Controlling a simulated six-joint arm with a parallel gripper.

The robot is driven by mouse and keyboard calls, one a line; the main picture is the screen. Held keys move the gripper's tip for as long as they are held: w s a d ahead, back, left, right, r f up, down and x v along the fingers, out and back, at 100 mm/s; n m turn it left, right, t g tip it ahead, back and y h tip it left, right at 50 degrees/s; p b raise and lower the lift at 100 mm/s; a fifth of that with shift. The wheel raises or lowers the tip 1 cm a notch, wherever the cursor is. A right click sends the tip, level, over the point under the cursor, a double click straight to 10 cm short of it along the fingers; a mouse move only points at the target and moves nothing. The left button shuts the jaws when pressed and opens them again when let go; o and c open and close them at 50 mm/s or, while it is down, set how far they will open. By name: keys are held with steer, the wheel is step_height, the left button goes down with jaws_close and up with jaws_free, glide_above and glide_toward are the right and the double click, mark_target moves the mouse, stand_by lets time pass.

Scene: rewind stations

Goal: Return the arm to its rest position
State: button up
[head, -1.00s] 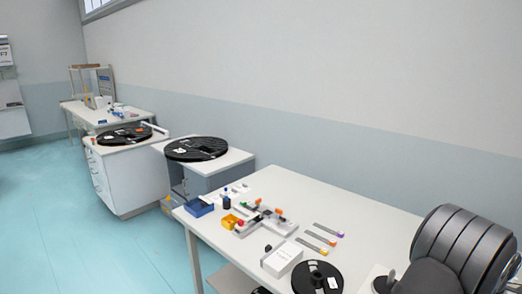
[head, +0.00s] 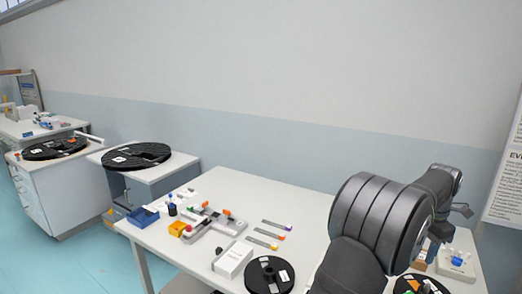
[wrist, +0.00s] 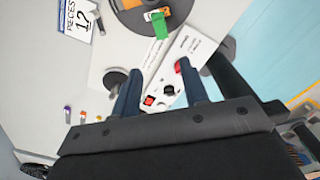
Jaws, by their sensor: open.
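My arm (head: 375,222), dark grey and ribbed, rises at the right of the head view and bends away over the right end of the table. Its far end is small and partly hidden there, so the jaws do not show clearly. In the wrist view my gripper (wrist: 158,73) has its two dark fingers apart, with nothing held between them. Beyond the fingers lies a white box with a red button (wrist: 149,101). The gap between the fingertips and the box cannot be told.
The white table (head: 300,205) bears a black reel (head: 269,275), a white box (head: 233,260), coloured-tipped strips (head: 263,244), a grey fixture (head: 213,220) and a blue bin (head: 142,217).

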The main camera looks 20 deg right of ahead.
step_height(320, 180, down, 16)
steer(key=shift+d+f, duration=0.1)
steer(key=shift+d+r, duration=0.1)
steer(key=shift+r, duration=0.25)
steer(key=r, duration=0.4)
steer(key=w+r, duration=0.1)
steer(key=r, duration=0.1)
steer(key=shift+a, duration=0.4)
steer(key=w+a+m, duration=0.5)
steer(key=w+a, duration=0.6)
steer(key=a, duration=0.3)
steer(key=w+a+m, duration=0.6)
steer(key=w+a, duration=0.6)
steer(key=a, duration=0.3)
steer(key=shift+a+m+t, duration=0.25)
steer(key=shift+m+t, duration=0.05)
steer(key=shift+t, duration=0.1)
steer(key=shift+f, duration=0.1)
